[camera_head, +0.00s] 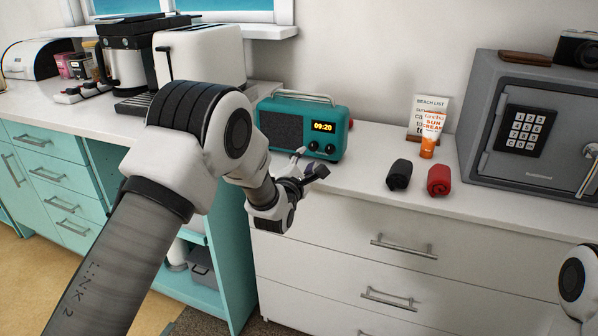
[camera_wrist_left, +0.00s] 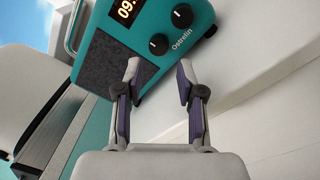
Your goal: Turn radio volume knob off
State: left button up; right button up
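The teal radio (camera_head: 343,134) stands on the white counter, its clock reading 09:20. Two black knobs (camera_head: 321,148) sit low on its front, under the clock. My left gripper (camera_head: 310,165) is just in front of and below the knobs, open and empty. In the left wrist view, the radio (camera_wrist_left: 127,50) is tilted. One knob (camera_wrist_left: 158,44) lies just beyond and between the open fingertips (camera_wrist_left: 160,72), apart from them. The other knob (camera_wrist_left: 182,16) is farther up and right. No label shows which knob is volume. My right gripper is out of view.
A white toaster (camera_head: 200,55) and coffee maker (camera_head: 122,60) stand left of the radio. Counter front is bare between radio and cloths.

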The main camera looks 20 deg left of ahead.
pick_arm(q)
jog(key=s, duration=0.7)
jog(key=shift+f, duration=0.15)
jog(key=shift+w, duration=0.1)
